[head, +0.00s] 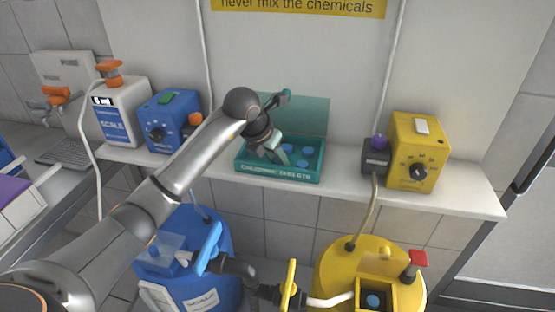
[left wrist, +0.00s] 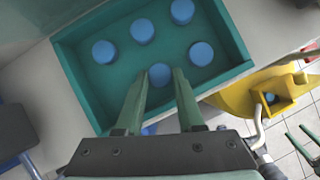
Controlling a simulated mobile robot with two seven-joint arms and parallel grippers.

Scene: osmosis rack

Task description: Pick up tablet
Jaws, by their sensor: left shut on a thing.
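The teal chlorine tablets box (head: 280,175) stands on the counter with its lid up. In the left wrist view the box (left wrist: 87,115) holds several round blue tablets, such as one at the upper middle (left wrist: 142,31) and one at the right (left wrist: 201,53). My left gripper (left wrist: 160,80) reaches down into the box, shut on a blue tablet (left wrist: 159,74) near the front wall. In the head view the fingers partly hide the box's inside. Green fingers, seemingly of my right gripper (left wrist: 302,145), show apart at the left wrist view's right edge.
A yellow dial unit (head: 417,152) stands right of the box, a blue dial unit (head: 168,120) and white scale (head: 120,112) left. Below the counter are a blue tank (head: 190,285) and a yellow tank (head: 335,265); a blue tablet (head: 373,300) shows in the yellow tank's opening.

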